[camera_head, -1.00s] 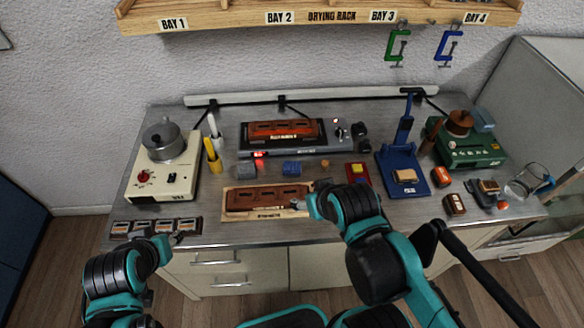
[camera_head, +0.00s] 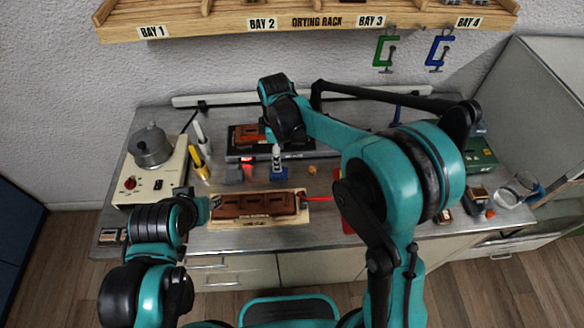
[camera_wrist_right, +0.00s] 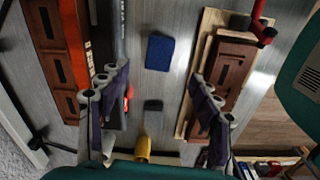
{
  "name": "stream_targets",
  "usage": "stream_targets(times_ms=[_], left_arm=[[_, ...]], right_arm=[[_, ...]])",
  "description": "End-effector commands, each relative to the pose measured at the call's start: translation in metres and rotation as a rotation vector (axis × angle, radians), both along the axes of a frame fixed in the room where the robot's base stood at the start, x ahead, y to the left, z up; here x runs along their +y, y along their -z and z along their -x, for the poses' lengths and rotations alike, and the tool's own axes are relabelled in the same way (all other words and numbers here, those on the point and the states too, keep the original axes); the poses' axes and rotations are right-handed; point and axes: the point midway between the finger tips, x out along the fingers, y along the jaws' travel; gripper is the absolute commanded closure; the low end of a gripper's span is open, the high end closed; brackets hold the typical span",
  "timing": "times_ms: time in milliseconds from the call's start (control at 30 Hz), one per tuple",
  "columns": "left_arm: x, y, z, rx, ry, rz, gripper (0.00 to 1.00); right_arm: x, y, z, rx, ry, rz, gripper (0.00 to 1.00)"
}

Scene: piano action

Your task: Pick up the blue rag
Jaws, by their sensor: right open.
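The blue rag (camera_head: 279,174) lies on the grey bench behind the wooden board. In the right wrist view it is a dark blue square (camera_wrist_right: 160,52) on the bare metal, ahead of the fingers. My right gripper (camera_head: 277,153) points down over the blue rag and partly covers it in the head view. In the right wrist view its two fingers (camera_wrist_right: 150,92) are spread wide, with nothing held between them. My left gripper (camera_head: 210,204) is at the left end of the board; its fingers are too small to judge.
A device with a red-brown part (camera_head: 249,136) stands behind.

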Motion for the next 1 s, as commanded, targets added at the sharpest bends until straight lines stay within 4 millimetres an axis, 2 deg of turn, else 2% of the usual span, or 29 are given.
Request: stream_targets(times_ms=[100,433,700,933,967,1000], left_arm=[[0.000,0.001,0.000,0.000,0.000,0.000,0.60],[0.000,0.012,0.000,0.000,0.000,0.000,0.60],[0.000,0.027,0.000,0.000,0.000,0.000,0.60],[0.000,0.026,0.000,0.000,0.000,0.000,0.60],[0.000,0.026,0.000,0.000,0.000,0.000,0.60],[0.000,0.026,0.000,0.000,0.000,0.000,0.60]], right_arm=[[0.005,0.010,-0.003,0.013,-0.035,0.005,0.36],[0.002,0.044,-0.003,0.013,-0.035,0.005,0.36],[-0.002,0.083,-0.002,0.013,-0.035,0.005,0.36],[-0.002,0.084,-0.002,0.012,-0.035,0.005,0.36],[-0.002,0.084,-0.002,0.012,-0.035,0.005,0.42],[-0.002,0.084,-0.002,0.012,-0.035,0.005,0.52]])
